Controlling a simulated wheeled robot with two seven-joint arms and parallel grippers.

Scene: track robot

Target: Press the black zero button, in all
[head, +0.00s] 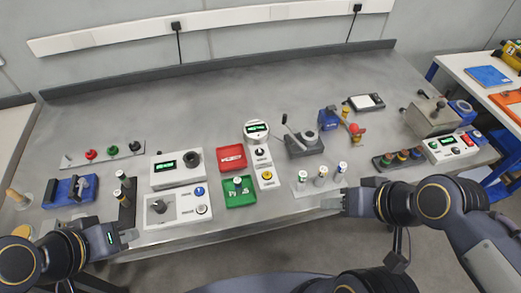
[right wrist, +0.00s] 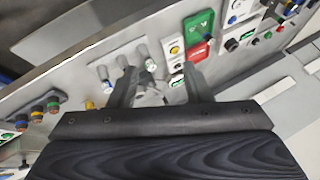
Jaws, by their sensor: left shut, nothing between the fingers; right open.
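A round white gauge (head: 257,127) with a lit green display stands near the middle of the bench. Below it is a narrow white panel with a black button (head: 260,152) and a yellow button (head: 267,176). The yellow button also shows in the right wrist view (right wrist: 174,50). I cannot read any label on the black button. My right gripper (head: 332,204) is open and empty at the bench's front edge, right of the panel; its two fingers show in the right wrist view (right wrist: 160,88). My left gripper (head: 130,236) is shut and empty at the front left.
A red box (head: 232,157) and a green box (head: 238,192) sit left of the panel. White-topped posts (head: 320,176) stand just beyond my right gripper. A grey lever device (head: 304,144) stands right of the gauge. The back of the bench (head: 220,95) is clear.

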